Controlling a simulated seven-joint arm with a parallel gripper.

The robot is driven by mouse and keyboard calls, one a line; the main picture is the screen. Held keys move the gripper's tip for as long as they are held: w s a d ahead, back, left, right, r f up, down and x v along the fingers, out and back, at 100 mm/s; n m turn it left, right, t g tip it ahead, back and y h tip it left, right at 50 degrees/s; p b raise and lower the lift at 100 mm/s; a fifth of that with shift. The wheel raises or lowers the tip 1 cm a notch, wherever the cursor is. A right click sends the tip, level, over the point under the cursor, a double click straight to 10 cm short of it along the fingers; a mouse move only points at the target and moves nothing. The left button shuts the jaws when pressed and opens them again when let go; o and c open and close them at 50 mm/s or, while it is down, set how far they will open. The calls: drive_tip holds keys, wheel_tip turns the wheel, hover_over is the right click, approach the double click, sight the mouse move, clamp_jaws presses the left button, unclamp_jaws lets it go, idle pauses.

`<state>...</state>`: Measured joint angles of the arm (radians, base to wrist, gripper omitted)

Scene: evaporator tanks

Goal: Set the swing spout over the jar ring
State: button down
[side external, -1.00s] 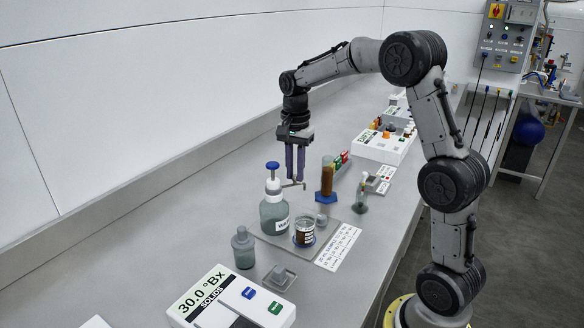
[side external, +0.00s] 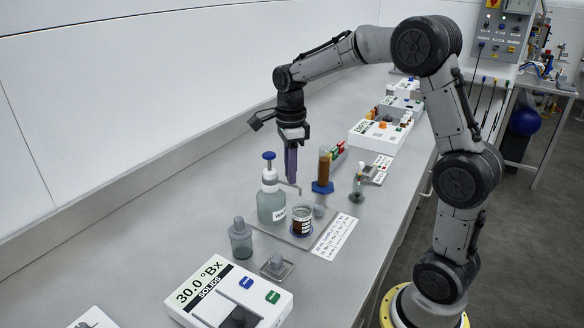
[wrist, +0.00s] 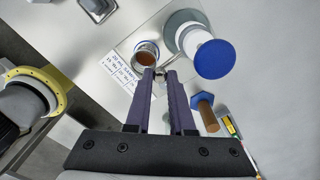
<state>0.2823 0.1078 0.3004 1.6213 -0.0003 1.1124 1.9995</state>
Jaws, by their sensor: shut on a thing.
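A pump bottle (side external: 271,207) with a blue plunger top stands on a grey tray (side external: 262,232). My gripper (side external: 291,176) points down beside the plunger, shut on the spout. In the wrist view the fingertips (wrist: 160,75) meet around the spout's end, close to the rim of the open jar (wrist: 146,54). The blue plunger top (wrist: 215,59) hides part of the bottle. I cannot tell exactly whether the spout tip lies over the jar's mouth.
A brown cylinder on a blue base (side external: 323,170) stands behind right. A label card (side external: 335,237) lies right of the tray. A stoppered grey bottle (side external: 241,240) and a small square dish (side external: 277,266) stand in front, near the white solids meter (side external: 230,295).

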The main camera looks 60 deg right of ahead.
drive_tip(key=shift+a+m, duration=0.2)
drive_tip(key=shift+m, duration=0.2)
idle(0.3)
drive_tip(key=c, duration=0.8)
unclamp_jaws()
drive_tip(key=shift+o, duration=0.2)
drive_tip(key=shift+r, duration=0.1)
wheel_tip(320, 180, up, 14)
drive_tip(key=shift+a, duration=0.15)
